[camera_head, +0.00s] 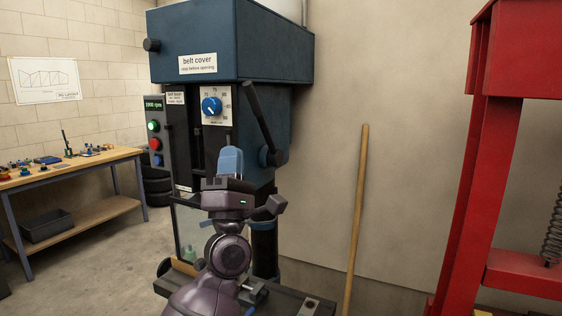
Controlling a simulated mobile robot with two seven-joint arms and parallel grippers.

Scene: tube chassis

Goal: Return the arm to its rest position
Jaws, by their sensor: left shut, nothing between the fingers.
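My left arm rises from the bottom of the head view, in front of a large dark blue drill press (200,45). My left gripper (230,160) is at the top of this arm, pointing up and away from me, with its fingers shut and nothing seen held. It overlaps the press column and hides part of it; I cannot tell how far it is from the press. My right gripper is not in view.
A lever (262,118) juts from the press, above the gripper. A clear guard (188,228) and machine table (285,302) are beside and below the arm. A wooden pole (355,220) leans on the wall. A red frame (485,170) stands right, a workbench (105,158) left.

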